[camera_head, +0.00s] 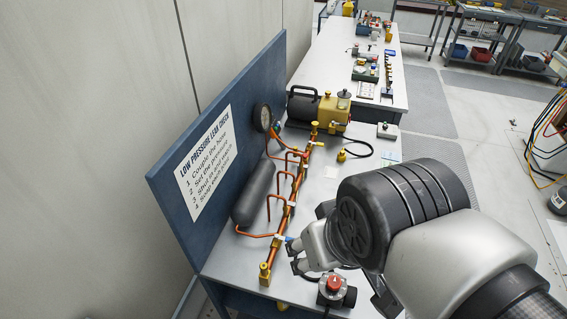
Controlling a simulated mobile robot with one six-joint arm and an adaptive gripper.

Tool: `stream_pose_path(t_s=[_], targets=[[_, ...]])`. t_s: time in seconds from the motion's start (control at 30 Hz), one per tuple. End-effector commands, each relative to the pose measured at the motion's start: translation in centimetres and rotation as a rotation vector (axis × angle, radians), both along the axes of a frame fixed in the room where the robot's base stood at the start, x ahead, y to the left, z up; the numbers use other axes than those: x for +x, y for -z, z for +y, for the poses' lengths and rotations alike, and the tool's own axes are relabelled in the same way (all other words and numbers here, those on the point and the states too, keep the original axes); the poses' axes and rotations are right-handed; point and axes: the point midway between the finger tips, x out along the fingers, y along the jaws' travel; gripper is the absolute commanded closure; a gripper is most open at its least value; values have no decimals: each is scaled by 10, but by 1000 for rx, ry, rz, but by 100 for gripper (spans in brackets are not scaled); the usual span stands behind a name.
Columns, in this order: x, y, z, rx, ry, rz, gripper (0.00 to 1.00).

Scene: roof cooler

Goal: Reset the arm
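My arm reaches in from the lower right of the head view, over the front of a grey workbench (225,258). My gripper (294,256) is beside the lower end of the copper pipe run (290,203). Its two fingers appear apart, with a gap and nothing visible between them. A small blue part (289,239) shows at the upper fingertip; I cannot tell whether they touch. My wrist hides part of the bench's right side.
A blue back panel (225,125) carries a leak-check sign (207,160). A red-knobbed device (334,286) sits just below my gripper.

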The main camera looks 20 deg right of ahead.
Motion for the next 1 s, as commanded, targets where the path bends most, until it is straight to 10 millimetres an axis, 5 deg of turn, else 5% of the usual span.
stream_pose_path(t_s=[1.0], targets=[[-1,9,0,4,6,-3,50]])
